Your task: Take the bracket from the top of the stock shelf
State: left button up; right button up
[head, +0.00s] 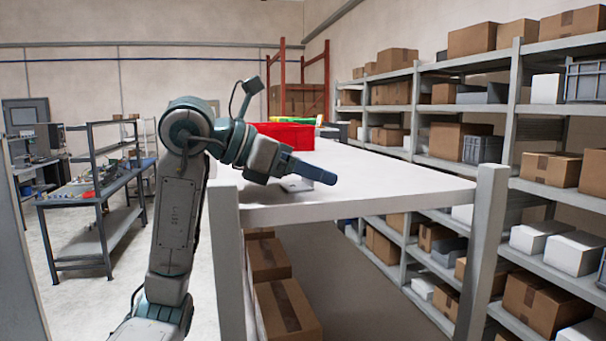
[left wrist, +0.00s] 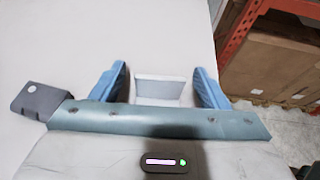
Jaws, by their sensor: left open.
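The bracket (left wrist: 160,88) is a pale grey piece lying on the white top of the stock shelf (head: 400,185). In the left wrist view it sits between the two blue fingers of my left gripper (left wrist: 164,86), with a gap on either side. In the head view my left gripper (head: 322,174) is low over the near part of the shelf top, and a small pale part of the bracket (head: 297,185) shows below it. The gripper is open; its fingers are on both sides of the bracket. My right gripper is in neither view.
A red bin (head: 288,136) stands farther back on the shelf top, with green and yellow things by it. Shelf posts (head: 482,250) rise at the near corners. Cardboard boxes (head: 285,308) lie below. The shelf top to the right of my gripper is clear.

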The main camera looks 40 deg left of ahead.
pick_arm(q)
jog(key=shift+c, duration=1.3)
jog(key=shift+a, duration=0.1)
jog(key=c, duration=0.8)
jog(key=shift+r, duration=0.1)
jog(key=shift+c, duration=0.2)
